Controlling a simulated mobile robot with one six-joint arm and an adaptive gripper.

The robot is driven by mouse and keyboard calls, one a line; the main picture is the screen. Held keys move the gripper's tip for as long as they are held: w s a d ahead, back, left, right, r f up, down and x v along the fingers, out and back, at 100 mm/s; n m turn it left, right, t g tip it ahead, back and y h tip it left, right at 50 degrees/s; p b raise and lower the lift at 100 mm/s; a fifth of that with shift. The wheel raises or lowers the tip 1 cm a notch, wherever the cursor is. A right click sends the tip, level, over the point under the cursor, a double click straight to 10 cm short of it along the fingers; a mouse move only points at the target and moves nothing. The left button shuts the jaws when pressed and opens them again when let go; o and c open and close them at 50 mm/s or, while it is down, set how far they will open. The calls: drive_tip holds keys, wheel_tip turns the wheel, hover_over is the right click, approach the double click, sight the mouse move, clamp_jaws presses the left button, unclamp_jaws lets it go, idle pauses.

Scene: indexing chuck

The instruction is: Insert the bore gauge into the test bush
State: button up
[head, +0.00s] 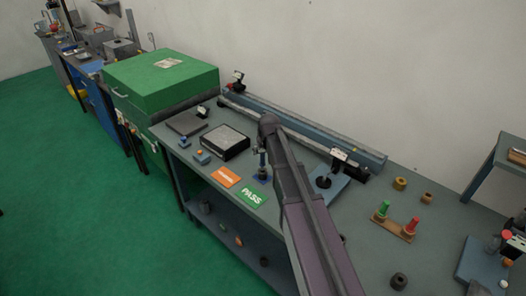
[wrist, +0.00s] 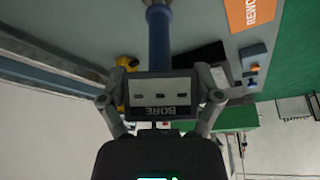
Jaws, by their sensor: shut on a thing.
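My gripper (wrist: 161,92) is shut on the bore gauge. From there the gauge's blue shaft (wrist: 159,42) runs to the top edge of the wrist view, where a pale metal part shows and is cut off. In the head view my arm reaches over the bench and hides most of the gripper; a slim bluish upright (head: 262,163) shows beneath the arm's end. I cannot tell which thing is the test bush, or whether the gauge's tip touches anything.
An orange REWORK card (wrist: 250,10) and a green PASS card (head: 253,196) lie near the bench's front edge. A dark-framed plate (head: 223,142) is left of the arm. A long rail (head: 310,128) runs along the back. Loose rings (head: 400,184) and a peg stand (head: 393,229) are right.

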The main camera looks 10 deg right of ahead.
sight(263, 156)
drive_tip(key=shift+f+b, duration=1.7)
drive_tip(key=shift+b, duration=0.05)
idle(2.6)
idle(0.9)
drive_tip(key=o, duration=1.1)
drive_tip(key=shift+r, duration=0.1)
wheel_tip(263, 156, up, 9)
drive_tip(key=p, duration=0.9)
